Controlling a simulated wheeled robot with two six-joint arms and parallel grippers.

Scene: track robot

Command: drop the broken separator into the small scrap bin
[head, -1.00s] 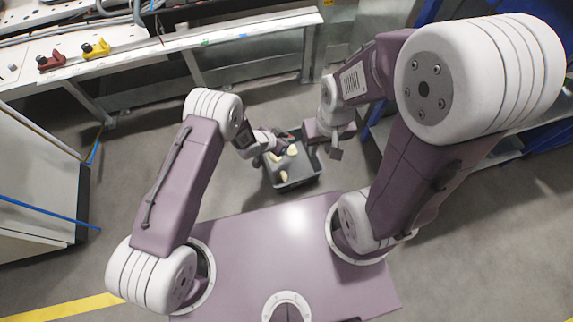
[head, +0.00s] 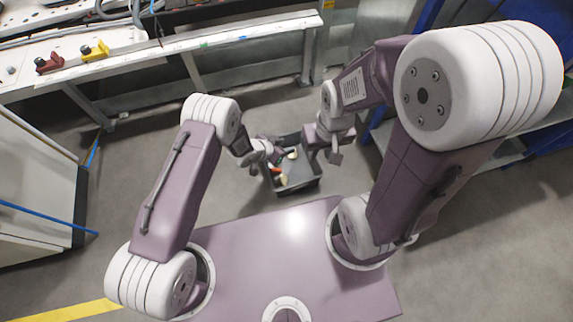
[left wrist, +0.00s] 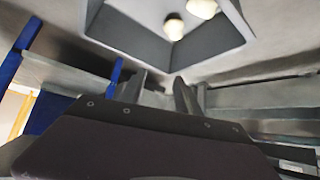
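The small scrap bin (head: 305,187) is a dark grey open box on the floor in front of my base. It holds a few pale cream pieces (head: 282,180). The bin (left wrist: 135,38) also shows at the top of the left wrist view, with two cream pieces (left wrist: 174,27) in it. I cannot tell whether one of these is the broken separator. My left gripper (head: 275,158) is at the bin's left side. Its fingers (left wrist: 160,90) are apart in the left wrist view, with nothing seen between them. My right gripper (head: 337,157) is right of the bin; its fingers are unclear.
A long workbench (head: 225,42) runs across the back left, with a red clamp (head: 48,65) and a yellow clamp (head: 95,50) on it. A pale cabinet (head: 35,190) stands at the left. Blue shelving (head: 545,140) is at the right. Floor left of the bin is clear.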

